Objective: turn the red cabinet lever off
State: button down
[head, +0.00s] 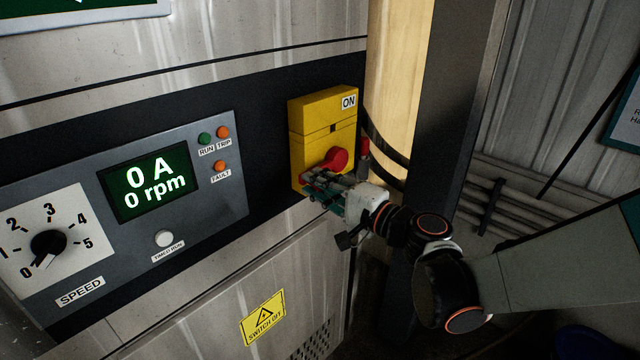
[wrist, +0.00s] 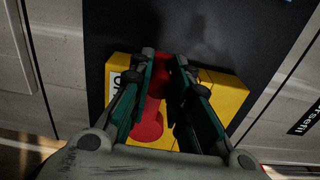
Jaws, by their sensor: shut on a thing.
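The red lever (head: 337,158) sits on a yellow switch box (head: 322,107) on the cabinet front, with an "ON" label (head: 348,102) at its upper right. My gripper (head: 312,181) is at the lower part of the box and hides part of the lever. In the wrist view, the red lever (wrist: 152,118) runs between the two fingers of my gripper (wrist: 165,64), which are shut on its end. The yellow box (wrist: 228,97) lies behind the fingers, and its label is partly covered.
The control panel left of the box has a display (head: 150,185) reading 0 A and 0 rpm, and a speed dial (head: 48,244) pointing near 0. A dark post (head: 440,100) stands right of the cabinet. A yellow "switch off" sign (head: 263,317) is below.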

jog(key=shift+f, duration=0.25)
dwell(0.3)
jog(key=c, duration=1.5)
grip_release()
jog(key=shift+o, duration=0.2)
jog(key=shift+s+d, duration=0.1)
jog(key=v, duration=1.1)
jog(key=shift+s+d, duration=0.25)
jog(key=shift+s, duration=0.05)
